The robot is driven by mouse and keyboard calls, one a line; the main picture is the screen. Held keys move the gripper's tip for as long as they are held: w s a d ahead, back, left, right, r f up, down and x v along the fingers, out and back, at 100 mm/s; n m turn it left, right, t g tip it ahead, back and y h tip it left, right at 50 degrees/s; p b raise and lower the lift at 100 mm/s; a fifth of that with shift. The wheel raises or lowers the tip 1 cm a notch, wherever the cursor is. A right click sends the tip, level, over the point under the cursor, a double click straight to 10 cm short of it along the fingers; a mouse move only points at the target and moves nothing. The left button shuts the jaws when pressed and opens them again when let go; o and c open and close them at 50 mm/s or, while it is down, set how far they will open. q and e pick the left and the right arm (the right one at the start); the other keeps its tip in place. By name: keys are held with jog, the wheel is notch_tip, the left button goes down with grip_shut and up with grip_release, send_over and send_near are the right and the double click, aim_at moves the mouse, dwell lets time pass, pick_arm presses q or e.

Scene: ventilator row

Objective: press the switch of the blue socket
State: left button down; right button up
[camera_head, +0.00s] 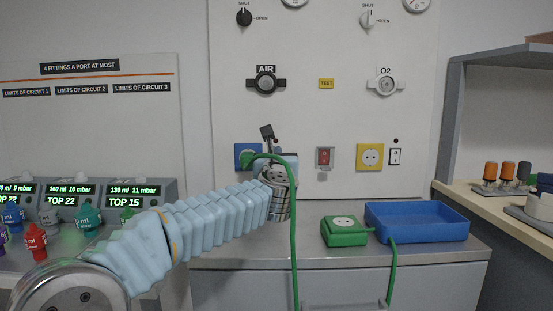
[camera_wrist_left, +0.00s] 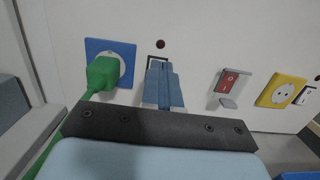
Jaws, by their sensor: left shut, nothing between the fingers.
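The blue socket (camera_head: 240,153) is on the wall panel, left of the middle, and shows more fully in the left wrist view (camera_wrist_left: 127,50). A green plug (camera_wrist_left: 103,72) sits in it. To its right, under a dark red lamp (camera_wrist_left: 160,44), is its small switch (camera_wrist_left: 157,57), mostly hidden behind my fingers. My left gripper (camera_wrist_left: 162,68) is shut and empty, its fingertips in front of the switch. I cannot tell whether they touch it. In the head view my left gripper (camera_head: 288,163) covers the switch. My right gripper is not in view.
Right of the gripper are a red guarded switch (camera_head: 325,157) and a yellow socket (camera_head: 370,156) with its own switch (camera_head: 395,157). A green cable (camera_head: 294,235) hangs by my left wrist. A green socket box (camera_head: 343,231) and blue tray (camera_head: 418,221) stand on the counter.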

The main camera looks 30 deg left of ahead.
pick_arm(q)
jog(key=r+b+v, duration=0.1)
jog(key=v, duration=0.7)
jog(key=shift+r, duration=0.5)
jog(key=shift+d, duration=0.1)
